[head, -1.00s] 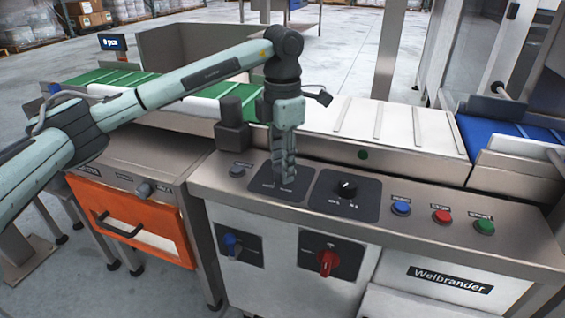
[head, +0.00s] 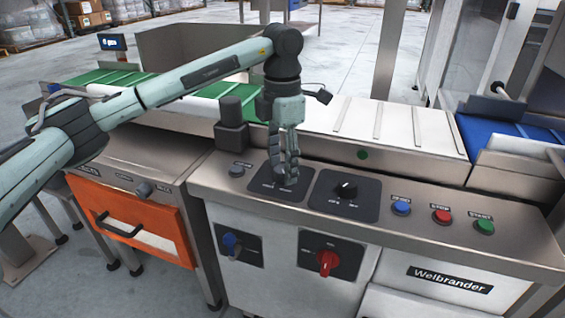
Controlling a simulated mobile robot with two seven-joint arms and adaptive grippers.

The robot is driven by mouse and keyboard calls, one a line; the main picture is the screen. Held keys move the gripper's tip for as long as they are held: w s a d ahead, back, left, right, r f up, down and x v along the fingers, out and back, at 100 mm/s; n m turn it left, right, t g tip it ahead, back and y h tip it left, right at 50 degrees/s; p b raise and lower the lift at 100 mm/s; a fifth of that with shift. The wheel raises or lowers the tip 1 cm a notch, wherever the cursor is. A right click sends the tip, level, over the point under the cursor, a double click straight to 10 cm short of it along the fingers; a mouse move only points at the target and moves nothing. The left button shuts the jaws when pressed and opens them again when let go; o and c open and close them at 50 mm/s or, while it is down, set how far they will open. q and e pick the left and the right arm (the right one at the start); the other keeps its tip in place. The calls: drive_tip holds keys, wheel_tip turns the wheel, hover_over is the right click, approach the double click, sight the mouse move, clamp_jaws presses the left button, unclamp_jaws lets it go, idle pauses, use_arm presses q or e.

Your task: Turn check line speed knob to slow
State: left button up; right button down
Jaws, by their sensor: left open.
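My left gripper (head: 284,176) points straight down over the left dark dial plate (head: 262,185) on the steel control panel. Its fingers are spread open around the spot where a knob would sit; they hide most of it, so I cannot tell its setting or whether the fingers touch it. A second dark plate to the right carries a black knob (head: 346,190) with a pale pointer mark, and nothing touches it. The plate labels are too small to read, so I cannot tell which is the check line speed. My right gripper is out of view.
Blue (head: 401,208), red (head: 441,216) and green (head: 484,227) buttons line the panel's right. A grey block (head: 231,126) stands left of the gripper. A red knob (head: 327,262) and blue knob (head: 231,243) are on the front below. The white conveyor (head: 375,124) runs behind.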

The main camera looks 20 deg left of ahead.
sight(282, 169)
use_arm(q)
wheel_tip(282, 169, up, 12)
idle(0.4)
drive_tip(key=shift+f, duration=0.15)
